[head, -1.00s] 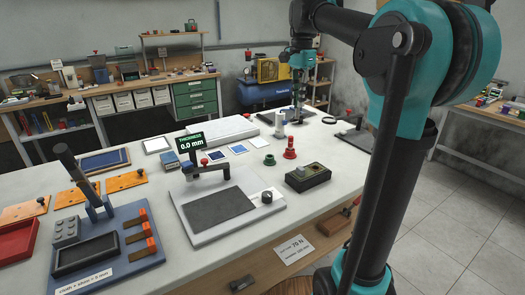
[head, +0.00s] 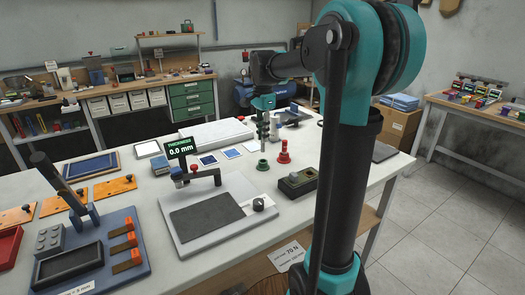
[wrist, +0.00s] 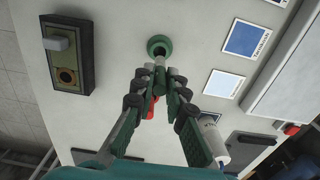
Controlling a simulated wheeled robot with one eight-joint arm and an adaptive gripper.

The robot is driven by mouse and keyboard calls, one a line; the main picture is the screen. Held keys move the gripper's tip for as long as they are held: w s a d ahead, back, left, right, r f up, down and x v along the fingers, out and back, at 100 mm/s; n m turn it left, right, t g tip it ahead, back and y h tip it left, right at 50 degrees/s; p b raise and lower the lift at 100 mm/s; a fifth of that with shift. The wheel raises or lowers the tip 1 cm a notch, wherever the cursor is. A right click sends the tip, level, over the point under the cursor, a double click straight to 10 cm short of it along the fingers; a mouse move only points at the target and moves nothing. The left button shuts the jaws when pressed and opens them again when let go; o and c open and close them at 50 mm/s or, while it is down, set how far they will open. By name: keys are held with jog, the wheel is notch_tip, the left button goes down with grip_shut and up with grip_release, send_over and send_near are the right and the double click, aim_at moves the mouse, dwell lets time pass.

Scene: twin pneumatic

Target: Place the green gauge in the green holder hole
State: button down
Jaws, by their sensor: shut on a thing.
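The green holder (head: 262,165) is a short green ring on the white table, left of the red gauge in its red holder (head: 283,157). In the wrist view the green holder (wrist: 159,42) lies just beyond my fingertips, with its dark hole showing. My gripper (head: 263,138) points down above the green holder. The red holder (wrist: 150,107) shows between the fingers.
A dark box with a grey block (head: 299,181) stands to the right. The thickness gauge plate (head: 205,218) is in front, left. Blue and white cards (head: 230,153) lie behind left. A white bottle (wrist: 215,137) stands near my gripper in the wrist view.

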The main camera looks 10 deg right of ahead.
aim_at(263, 151)
jog(key=shift+f, duration=3.25)
jog(key=shift+f, duration=0.1)
jog(key=c, duration=1.6)
grip_release()
jog(key=shift+o, duration=0.2)
notch_tip(263, 151, up, 12)
jog(key=shift+r, duration=0.15)
